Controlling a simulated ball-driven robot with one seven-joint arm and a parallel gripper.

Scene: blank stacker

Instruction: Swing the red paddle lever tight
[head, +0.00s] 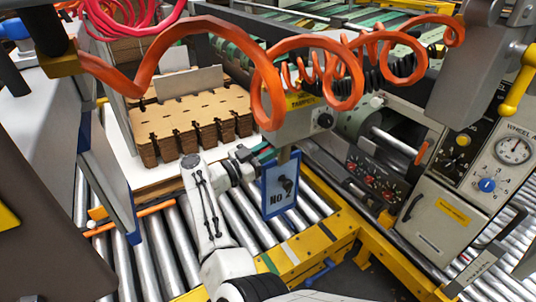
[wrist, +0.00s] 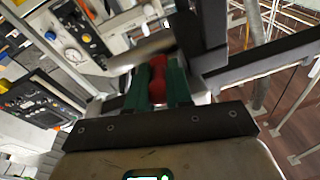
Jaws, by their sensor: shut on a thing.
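The red paddle lever (wrist: 157,78) shows in the wrist view as a red piece between two dark green fingers. My gripper (wrist: 158,88) is shut on it, one finger on each side. In the head view my gripper (head: 266,153) is beside the grey box with a yellow label (head: 302,101), just above a blue-framed sign (head: 279,186). The lever cannot be made out in the head view, and how far it is turned cannot be told.
An orange coiled hose (head: 262,85) hangs in front of the box. Stacked brown cardboard blanks (head: 190,118) stand on the left. Steel rollers (head: 235,215) and a yellow frame (head: 315,245) lie below. A panel with a gauge (head: 514,150) is on the right.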

